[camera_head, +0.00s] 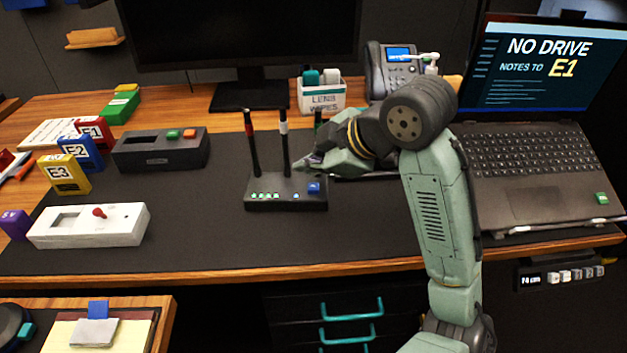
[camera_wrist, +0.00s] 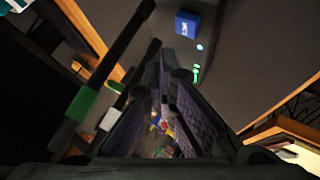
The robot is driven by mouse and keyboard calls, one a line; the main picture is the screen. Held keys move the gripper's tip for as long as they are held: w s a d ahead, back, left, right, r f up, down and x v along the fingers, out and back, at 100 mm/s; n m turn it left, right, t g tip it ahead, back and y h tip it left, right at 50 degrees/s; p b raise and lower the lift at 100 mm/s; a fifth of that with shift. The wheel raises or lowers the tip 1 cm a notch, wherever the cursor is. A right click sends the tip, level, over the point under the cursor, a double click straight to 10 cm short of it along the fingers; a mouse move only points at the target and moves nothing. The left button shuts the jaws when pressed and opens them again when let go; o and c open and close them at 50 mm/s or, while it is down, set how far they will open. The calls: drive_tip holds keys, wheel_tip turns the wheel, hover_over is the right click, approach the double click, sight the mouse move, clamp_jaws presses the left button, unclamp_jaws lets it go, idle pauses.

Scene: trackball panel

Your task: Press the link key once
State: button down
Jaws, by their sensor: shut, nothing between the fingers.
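A dark box (camera_head: 285,206) with upright rods stands on the desk mat. It has a blue key (camera_head: 314,188) at its top right and a row of small lit green lights. The blue key also shows at the top of the wrist view (camera_wrist: 187,24), with a pale mark too small to read; I take it as the link key. My gripper (camera_head: 300,167) is shut and empty, just above and behind the box, among the rods. In the wrist view my fingertips (camera_wrist: 168,72) are apart from the blue key.
Rods with green and white bands (camera_wrist: 82,104) stand close to my gripper's left in the wrist view. A laptop (camera_head: 540,165) is at right, a phone (camera_head: 395,65) behind. A white box with a red lever (camera_head: 90,226) and a grey box (camera_head: 160,150) are at left. The mat's front is clear.

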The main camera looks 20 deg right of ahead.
sight(311, 189)
drive_tip(key=shift+r+p, duration=1.1)
drive_tip(key=shift+r, duration=0.65)
